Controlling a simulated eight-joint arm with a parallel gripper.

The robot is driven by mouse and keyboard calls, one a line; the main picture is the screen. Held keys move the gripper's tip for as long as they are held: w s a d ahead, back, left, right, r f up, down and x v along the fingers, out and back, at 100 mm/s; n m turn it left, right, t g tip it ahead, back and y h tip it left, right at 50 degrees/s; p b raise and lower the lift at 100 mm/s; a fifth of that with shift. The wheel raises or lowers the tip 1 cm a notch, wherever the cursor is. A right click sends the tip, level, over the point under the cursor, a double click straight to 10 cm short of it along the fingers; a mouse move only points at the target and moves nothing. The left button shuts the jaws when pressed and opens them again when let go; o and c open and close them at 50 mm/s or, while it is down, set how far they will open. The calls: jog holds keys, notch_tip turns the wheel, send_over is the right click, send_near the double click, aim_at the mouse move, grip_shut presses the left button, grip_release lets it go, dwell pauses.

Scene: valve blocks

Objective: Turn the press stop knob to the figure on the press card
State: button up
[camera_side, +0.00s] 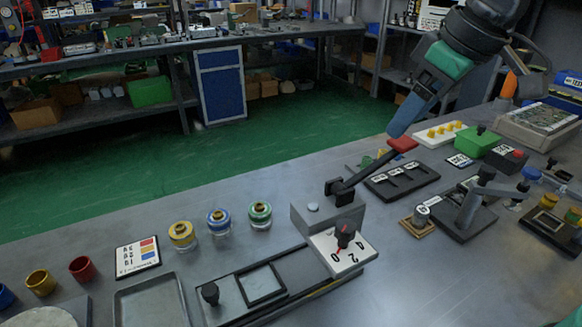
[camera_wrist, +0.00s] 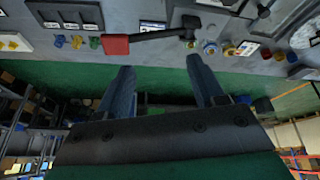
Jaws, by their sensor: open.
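The press (camera_side: 330,208) is a grey block with a long dark lever ending in a red grip (camera_side: 403,144). On its front is a white dial plate (camera_side: 325,246) with the figures 0, 2 and 4, upside down in the side view. The black stop knob (camera_side: 345,235) with a red mark stands on it; I cannot tell which figure it points at. My gripper (camera_side: 398,132) is open and empty, its blue fingers close by the red grip. In the wrist view my gripper (camera_wrist: 158,68) has the red grip (camera_wrist: 115,44) beyond its left fingertip, not between the fingers. I cannot tell which card is the press card.
A card with coloured squares (camera_side: 138,256) lies left of several ringed jars (camera_side: 219,221). A sliding frame (camera_side: 262,286) lies left of the dial. A slotted black board (camera_side: 401,180), a green box (camera_side: 478,142) and a lever device (camera_side: 465,208) crowd the right. The front right table is clear.

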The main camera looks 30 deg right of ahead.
aim_at(346, 225)
jog(key=a+f+n+g, duration=0.1)
jog(key=a+n, duration=0.1)
jog(key=a, duration=0.1)
jog(key=s+a+f+n+g, duration=0.1)
jog(key=a+f+n+g, duration=0.1)
jog(key=a, duration=0.1)
jog(key=a+f+n+g, duration=0.1)
jog(key=a+n, duration=0.2)
jog(key=shift+s+a+f+g+h, duration=0.1)
jog(key=shift+s+f+g+h, duration=0.05)
jog(key=shift+s+g+h, duration=0.2)
jog(key=shift+w+f, duration=0.1)
jog(key=shift+f, duration=3.2)
grip_shut()
